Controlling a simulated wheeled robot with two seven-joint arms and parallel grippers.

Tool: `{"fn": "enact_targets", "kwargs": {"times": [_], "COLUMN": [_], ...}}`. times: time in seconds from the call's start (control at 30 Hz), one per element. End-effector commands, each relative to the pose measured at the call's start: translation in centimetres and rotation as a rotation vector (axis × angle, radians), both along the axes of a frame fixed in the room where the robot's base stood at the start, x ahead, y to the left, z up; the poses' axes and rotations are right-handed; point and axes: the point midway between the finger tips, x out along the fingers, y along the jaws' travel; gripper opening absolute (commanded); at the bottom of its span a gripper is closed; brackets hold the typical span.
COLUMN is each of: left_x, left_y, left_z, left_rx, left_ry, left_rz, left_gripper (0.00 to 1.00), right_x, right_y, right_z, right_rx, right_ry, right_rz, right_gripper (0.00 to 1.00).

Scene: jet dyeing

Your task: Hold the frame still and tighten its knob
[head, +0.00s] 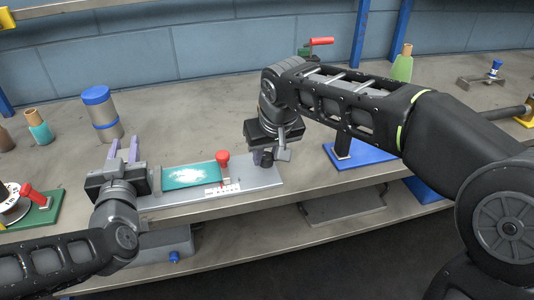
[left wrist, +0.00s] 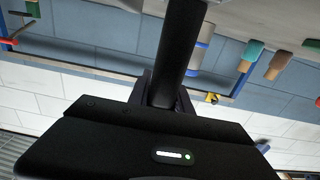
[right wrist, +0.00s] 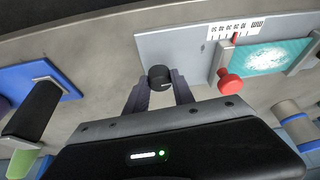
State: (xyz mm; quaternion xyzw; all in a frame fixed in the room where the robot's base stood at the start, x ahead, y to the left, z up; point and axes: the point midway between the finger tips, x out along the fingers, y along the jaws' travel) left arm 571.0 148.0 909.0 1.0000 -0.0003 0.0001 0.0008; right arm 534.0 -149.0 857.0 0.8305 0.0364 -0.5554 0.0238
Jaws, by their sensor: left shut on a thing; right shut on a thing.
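The frame is a flat grey plate (head: 262,178) on the bench with a teal panel (head: 191,175), a printed scale and a red knob (head: 223,158) on a clamp. My left gripper (head: 124,150) is at the frame's left end. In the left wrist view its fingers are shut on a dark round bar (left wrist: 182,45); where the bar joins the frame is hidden. My right gripper (head: 264,157) is over the frame's right end. In the right wrist view its fingers are shut on a black round knob (right wrist: 158,77) on the plate. The red knob (right wrist: 230,82) is beside it, apart from the fingers.
A blue-lidded canister (head: 101,115) and a teal-banded bottle (head: 39,128) stand behind at left. A spool (head: 13,205) and a red-handled device on a green base are at far left. A blue base (head: 362,155) stands right of the frame. A lower shelf is below.

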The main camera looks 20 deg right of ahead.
Motion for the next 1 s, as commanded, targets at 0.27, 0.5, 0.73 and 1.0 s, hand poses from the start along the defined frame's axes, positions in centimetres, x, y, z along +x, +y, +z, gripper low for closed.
{"fn": "enact_targets", "kwargs": {"times": [0.27, 0.5, 0.73, 1.0], "left_x": [0.00, 0.00, 0.00, 0.00], "left_y": [0.00, 0.00, 0.00, 0.00], "left_z": [0.00, 0.00, 0.00, 0.00], "left_rx": [0.000, 0.000, 0.000, 0.000], "left_ry": [0.000, 0.000, 0.000, 0.000], "left_rz": [0.000, 0.000, 0.000, 0.000], "left_gripper": [0.00, 0.00, 0.00, 0.00], "right_x": [-0.01, 0.00, -0.01, -0.03], "right_y": [0.10, 0.10, 0.08, 0.08], "right_z": [0.03, 0.04, 0.02, 0.12], "right_rx": [0.000, 0.000, 0.000, -0.001], "right_ry": [-0.001, -0.001, -0.001, -0.001], "right_rz": [-0.106, -0.105, -0.104, -0.103], "right_gripper": [0.00, 0.34, 0.52, 0.52]}}
